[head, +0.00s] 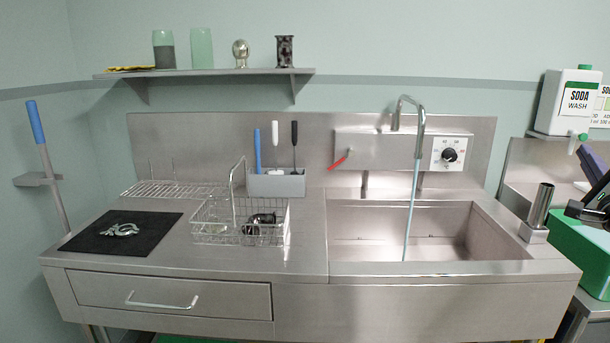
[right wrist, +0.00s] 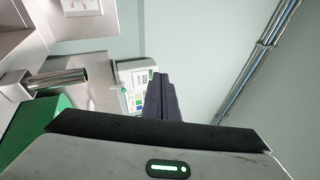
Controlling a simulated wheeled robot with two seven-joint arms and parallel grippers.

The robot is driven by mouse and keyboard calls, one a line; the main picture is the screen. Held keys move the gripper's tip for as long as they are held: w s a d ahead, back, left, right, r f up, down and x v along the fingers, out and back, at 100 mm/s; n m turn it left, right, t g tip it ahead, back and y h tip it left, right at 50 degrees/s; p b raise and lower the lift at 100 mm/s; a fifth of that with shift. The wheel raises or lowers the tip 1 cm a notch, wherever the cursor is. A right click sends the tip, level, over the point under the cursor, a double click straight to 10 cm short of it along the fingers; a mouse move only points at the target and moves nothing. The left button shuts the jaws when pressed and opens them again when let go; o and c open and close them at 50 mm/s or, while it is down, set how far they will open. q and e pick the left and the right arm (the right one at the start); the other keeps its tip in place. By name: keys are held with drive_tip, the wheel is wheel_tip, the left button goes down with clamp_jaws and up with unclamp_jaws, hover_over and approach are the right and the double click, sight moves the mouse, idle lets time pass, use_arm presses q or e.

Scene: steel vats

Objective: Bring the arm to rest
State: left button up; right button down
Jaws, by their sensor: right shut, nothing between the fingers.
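My right gripper (head: 590,195) is at the right edge of the head view, beyond the right end of the sink counter and partly cut off by the frame. It is dark and holds nothing. In the right wrist view its dark fingers (right wrist: 163,100) are together, with a pale wall behind them. It is apart from the steel tube (head: 540,205) on the counter's right corner; the tube also shows in the right wrist view (right wrist: 60,79). My left gripper is in neither view.
A green box (head: 580,250) stands below my right gripper. A white soda wash canister (head: 568,102) is above it on a steel ledge. The steel sink (head: 400,235), a wire basket (head: 240,235) and a black mat (head: 95,240) lie to the left.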

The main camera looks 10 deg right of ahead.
wheel_tip(320, 180, up, 4)
drive_tip(key=s+d, duration=0.2)
drive_tip(key=w+a+f+n+g+y, duration=0.1)
drive_tip(key=w+a+f+n+y, duration=0.2)
drive_tip(key=a+f+n, duration=0.55)
drive_tip(key=w+a+f+n+g+y, duration=0.1)
drive_tip(key=w+a+f+n+y, duration=0.3)
drive_tip(key=f, duration=0.8)
drive_tip(key=s+a+f+n+g+y, duration=0.1)
drive_tip(key=s+a+f+n, duration=0.3)
drive_tip(key=f, duration=0.3)
drive_tip(key=s+a+f+n+g+y, duration=0.1)
drive_tip(key=a+f+n, duration=0.2)
drive_tip(key=a+f, duration=0.3)
drive_tip(key=s+a+f+n+g+y, duration=0.1)
drive_tip(key=s+a+f+n, duration=0.25)
drive_tip(key=f, duration=0.45)
drive_tip(key=s+a+f+n+g+y, duration=0.25)
drive_tip(key=s+a+f+n, duration=0.25)
drive_tip(key=s+a+f, duration=0.6)
drive_tip(key=s+a+f+n+g+y, duration=0.1)
drive_tip(key=s+a+f+n+g, duration=0.3)
drive_tip(key=s+a+f+n, duration=0.65)
drive_tip(key=s+a+r+m+t, duration=0.1)
drive_tip(key=a+r+m, duration=0.1)
drive_tip(key=a+m, duration=0.6)
drive_tip(key=shift+s+a+r+m, duration=0.3)
drive_tip(key=shift+a+m, duration=0.1)
drive_tip(key=shift+m, duration=0.55)
